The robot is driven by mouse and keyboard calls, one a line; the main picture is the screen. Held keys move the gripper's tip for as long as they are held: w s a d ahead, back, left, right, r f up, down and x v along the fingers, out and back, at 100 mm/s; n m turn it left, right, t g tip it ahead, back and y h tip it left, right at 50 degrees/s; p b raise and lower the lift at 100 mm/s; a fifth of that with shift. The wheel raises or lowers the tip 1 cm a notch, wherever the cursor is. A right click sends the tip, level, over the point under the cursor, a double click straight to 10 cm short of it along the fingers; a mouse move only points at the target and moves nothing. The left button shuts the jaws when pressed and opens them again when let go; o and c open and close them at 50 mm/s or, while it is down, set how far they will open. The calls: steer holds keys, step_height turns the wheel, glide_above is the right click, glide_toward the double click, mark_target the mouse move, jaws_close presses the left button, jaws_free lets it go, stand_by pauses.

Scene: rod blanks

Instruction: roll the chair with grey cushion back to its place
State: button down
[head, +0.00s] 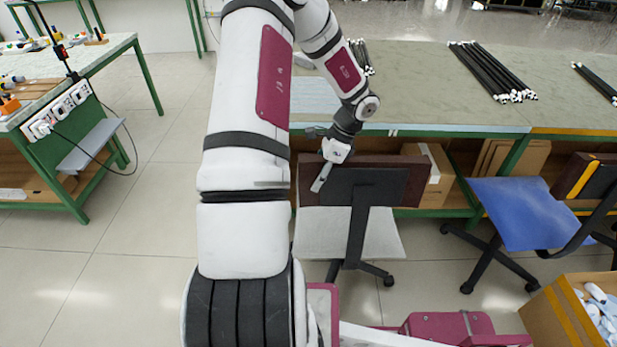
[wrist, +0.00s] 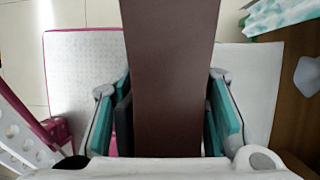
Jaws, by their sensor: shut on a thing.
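The chair with the grey cushion (head: 335,235) stands at the front of the long workbench, its seat partly under the bench edge. Its dark brown backrest (head: 398,178) faces me on a black post. My gripper (head: 322,177) reaches down onto the top of the backrest, left of its middle. In the wrist view the brown backrest (wrist: 172,60) passes between the teal-padded fingers of my gripper (wrist: 168,115), which is shut on it. The fingertips and part of the chair base are hidden.
A blue chair (head: 522,212) stands to the right. An open carton (head: 562,318) of white items is at the lower right. The workbench (head: 420,115) carries bundles of black rods (head: 490,70). A green-framed table (head: 115,50) is at left. Floor between is clear.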

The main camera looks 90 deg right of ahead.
mark_target(336, 171)
steer(key=shift+s+d+p, duration=0.25)
steer(key=shift+s+d, duration=0.15)
steer(key=shift+s, duration=0.4)
steer(key=shift+s+d+p, duration=0.25)
steer(key=shift+s+d, duration=0.1)
steer(key=shift+s, duration=0.5)
steer(key=shift+s+d+p, duration=0.25)
steer(key=shift+s+d, duration=0.15)
steer(key=shift+s, duration=0.4)
steer(key=s+d+p, duration=0.5)
steer(key=s+p, duration=0.1)
steer(key=s, duration=0.4)
steer(key=shift+s, duration=0.4)
steer(key=c, duration=0.8)
jaws_free()
steer(key=shift+c, duration=0.2)
steer(key=shift+r, duration=0.1)
